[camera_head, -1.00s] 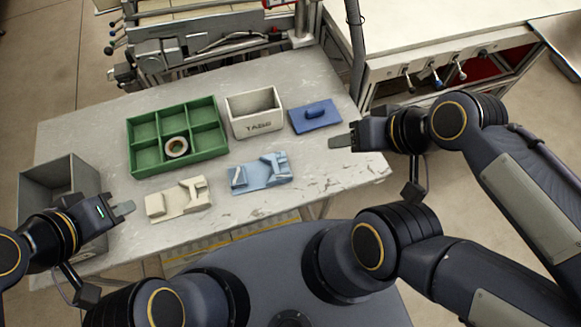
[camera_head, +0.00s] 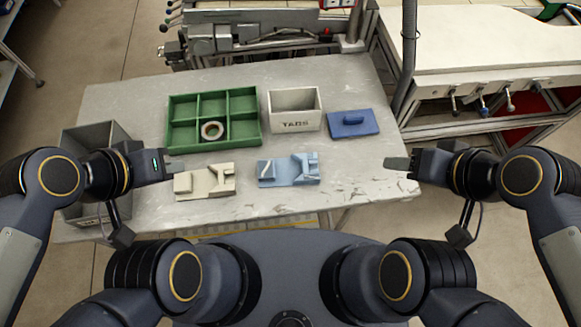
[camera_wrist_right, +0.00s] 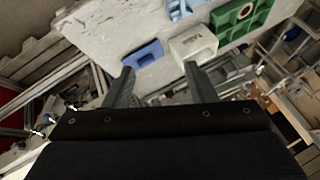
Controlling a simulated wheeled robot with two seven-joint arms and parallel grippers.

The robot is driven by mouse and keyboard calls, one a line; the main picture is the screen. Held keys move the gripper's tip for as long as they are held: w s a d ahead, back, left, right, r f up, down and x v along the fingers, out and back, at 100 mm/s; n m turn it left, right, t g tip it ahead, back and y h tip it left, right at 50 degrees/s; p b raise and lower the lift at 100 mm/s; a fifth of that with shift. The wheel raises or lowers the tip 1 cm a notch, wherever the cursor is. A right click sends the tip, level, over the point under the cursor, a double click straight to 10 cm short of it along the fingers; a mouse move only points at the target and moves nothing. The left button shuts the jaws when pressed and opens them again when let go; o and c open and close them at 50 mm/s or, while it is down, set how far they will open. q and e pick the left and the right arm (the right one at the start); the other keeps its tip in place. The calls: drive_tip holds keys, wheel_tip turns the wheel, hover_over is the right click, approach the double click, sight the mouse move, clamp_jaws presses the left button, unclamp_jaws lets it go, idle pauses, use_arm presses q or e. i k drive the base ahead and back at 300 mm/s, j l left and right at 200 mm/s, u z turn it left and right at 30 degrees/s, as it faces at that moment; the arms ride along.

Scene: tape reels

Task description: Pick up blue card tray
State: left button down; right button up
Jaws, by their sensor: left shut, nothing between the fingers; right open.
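A light blue tray (camera_head: 277,172) with raised, angled parts lies near the front edge of the grey table, right of a similar beige one. In the right wrist view the light blue tray (camera_wrist_right: 178,8) is cut by the top edge. My left gripper (camera_head: 174,165) is shut and empty, just left of the beige tray (camera_head: 205,184). My right gripper (camera_head: 398,163) is open and empty at the table's right edge, well right of the light blue tray. Its two fingers (camera_wrist_right: 158,88) stand apart in the right wrist view.
A dark blue plate with a handle (camera_head: 365,128) lies at the table's right. A white TABS bin (camera_head: 295,122) and a green divided tray (camera_head: 213,91) holding a tape reel (camera_head: 212,130) stand behind. A grey bin (camera_head: 88,137) is at left, partly behind my left arm.

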sight(299, 169)
drive_tip(key=k+j+u, duration=0.15)
drive_tip(key=k+u, duration=0.3)
drive_tip(key=k, duration=0.2)
drive_tip(key=u, duration=0.5)
drive_tip(key=l+u, duration=0.15)
drive_tip(key=u, duration=0.85)
drive_tip(key=l+u, duration=0.1)
drive_tip(key=u, duration=0.35)
drive_tip(key=k+u, duration=0.1)
drive_tip(key=u, duration=0.4)
drive_tip(key=k+l+u, duration=0.1)
drive_tip(key=k+l, duration=0.35)
drive_tip(key=k+l+u, duration=0.1)
drive_tip(key=k+l, duration=0.35)
drive_tip(key=k, duration=0.2)
